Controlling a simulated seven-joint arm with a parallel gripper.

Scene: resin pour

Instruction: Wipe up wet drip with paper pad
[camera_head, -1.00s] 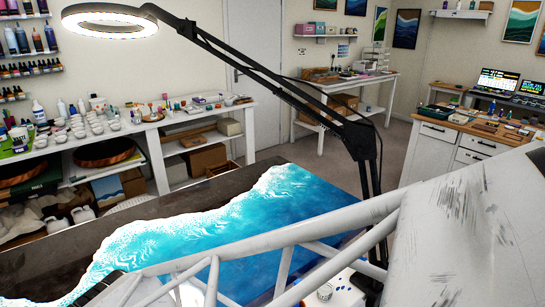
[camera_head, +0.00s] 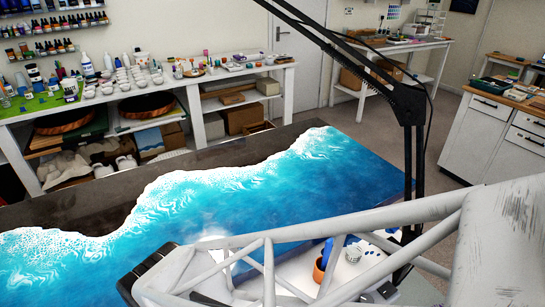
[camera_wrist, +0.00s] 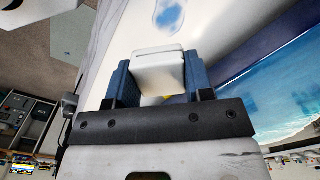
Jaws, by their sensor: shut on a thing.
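My gripper (camera_wrist: 160,82) is shut on a white paper pad (camera_wrist: 159,68), held between its two blue fingers in the wrist view. Beyond the pad, on a white surface (camera_wrist: 118,25), lies a glossy pale-blue patch with a darker blue spot, which looks like the wet drip (camera_wrist: 170,16). The pad appears short of the patch in the picture; its height above the surface is unclear. In the head view my arm crosses the lower right, and I cannot make out the pad or the drip there.
A blue-and-white resin wave tabletop (camera_head: 230,205) fills the middle. A white work surface (camera_head: 345,275) with blue spots holds an orange cup (camera_head: 318,269) and a white cup (camera_head: 353,254). A black lamp post (camera_head: 413,150) stands near. A shelf bench (camera_head: 190,80) with small pots is behind.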

